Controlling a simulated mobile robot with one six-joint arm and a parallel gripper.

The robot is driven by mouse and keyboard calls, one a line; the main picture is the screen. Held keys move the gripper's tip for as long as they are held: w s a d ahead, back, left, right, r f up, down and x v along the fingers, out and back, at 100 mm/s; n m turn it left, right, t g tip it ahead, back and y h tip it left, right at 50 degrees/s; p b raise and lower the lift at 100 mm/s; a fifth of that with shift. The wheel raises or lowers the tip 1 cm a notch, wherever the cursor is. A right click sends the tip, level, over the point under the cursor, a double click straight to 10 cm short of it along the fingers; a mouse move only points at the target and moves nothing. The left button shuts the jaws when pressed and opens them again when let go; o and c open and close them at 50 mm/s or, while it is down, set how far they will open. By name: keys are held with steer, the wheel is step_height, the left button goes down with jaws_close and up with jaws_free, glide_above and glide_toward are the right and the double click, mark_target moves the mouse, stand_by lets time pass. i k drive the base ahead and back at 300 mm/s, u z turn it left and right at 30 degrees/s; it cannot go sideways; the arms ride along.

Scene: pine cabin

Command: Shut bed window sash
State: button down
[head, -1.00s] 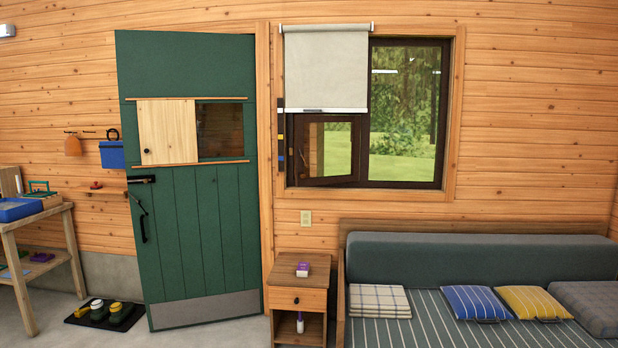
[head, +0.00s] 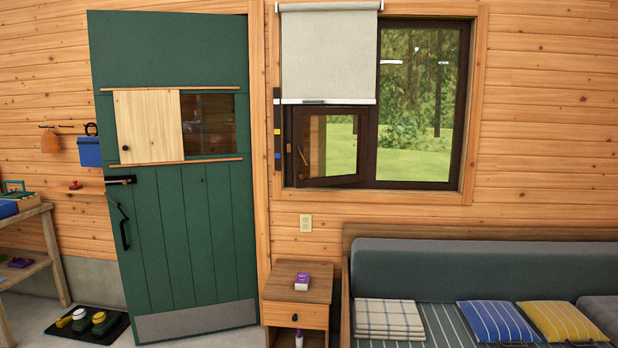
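The bed window (head: 470,100) is set in the wall above the bed, with a dark brown frame. Its left sash (head: 335,183) has a dark frame and stands swung out of line with the window frame, ajar. The right pane (head: 415,105) shows trees and grass. My gripper is not in view.
A bed (head: 450,265) with cushions and a folded checked blanket (head: 388,318) stands below the window. A nightstand (head: 297,283) with a purple box (head: 302,281) stands left of it. A green door (head: 185,220) is further left. A boot mat (head: 60,332) lies on the floor.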

mark_target(300, 180)
steer(key=i, duration=0.3)
steer(key=u, duration=3.95)
steer(key=i, duration=0.15)
steer(key=z, duration=2.65)
steer(key=i, duration=1.8)
steer(key=z, duration=0.3)
steer(key=i, duration=1.3)
steer(key=z, duration=0.35)
